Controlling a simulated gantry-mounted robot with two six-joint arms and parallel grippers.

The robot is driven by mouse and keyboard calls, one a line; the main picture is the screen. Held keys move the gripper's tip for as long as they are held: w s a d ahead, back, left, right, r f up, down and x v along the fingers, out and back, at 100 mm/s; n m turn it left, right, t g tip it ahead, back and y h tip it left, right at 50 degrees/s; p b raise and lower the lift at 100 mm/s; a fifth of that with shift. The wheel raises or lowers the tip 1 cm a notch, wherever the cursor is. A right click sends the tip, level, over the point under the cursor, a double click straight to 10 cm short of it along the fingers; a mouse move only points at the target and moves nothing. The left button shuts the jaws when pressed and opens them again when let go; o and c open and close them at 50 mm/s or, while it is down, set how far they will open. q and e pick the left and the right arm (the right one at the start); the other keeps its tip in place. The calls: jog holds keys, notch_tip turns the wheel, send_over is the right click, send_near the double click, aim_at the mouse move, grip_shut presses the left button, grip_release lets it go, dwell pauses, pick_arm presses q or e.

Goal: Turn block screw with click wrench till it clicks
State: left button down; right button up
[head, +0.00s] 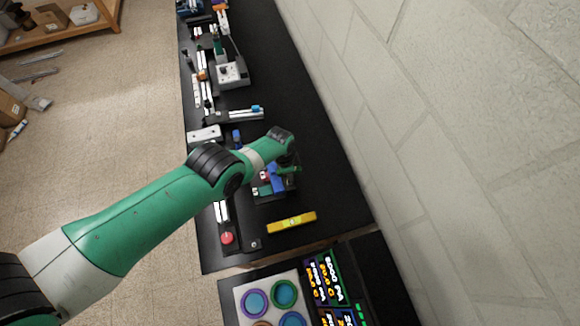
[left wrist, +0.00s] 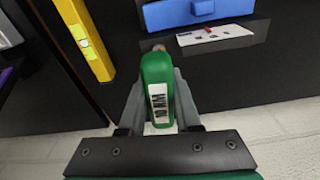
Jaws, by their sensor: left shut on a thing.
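My left gripper (left wrist: 158,115) is shut on a green handle, which I take to be the click wrench (left wrist: 157,72). The handle carries a white label with dark markings and points away from the gripper, above the dark table. In the head view, my left arm reaches over the table, and the green handle (head: 290,169) shows beside the gripper, next to a blue part (head: 276,179). The wrench's far tip is small in the left wrist view, and I cannot tell what it touches. I cannot make out the block screw. My right gripper is in neither view.
A yellow spirit level (head: 292,222) lies on the black table (head: 325,205) near its close end. A red button (head: 227,238) is at the left edge. A white card (left wrist: 215,34) lies before a blue object (left wrist: 197,12). A wall borders the right side.

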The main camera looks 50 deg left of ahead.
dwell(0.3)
pick_arm(q)
jog(key=shift+n+p, duration=0.3)
jog(key=shift+n, duration=0.7)
notch_tip(320, 180, up, 3)
jog(key=p, duration=0.3)
jog(key=shift+r, duration=0.1)
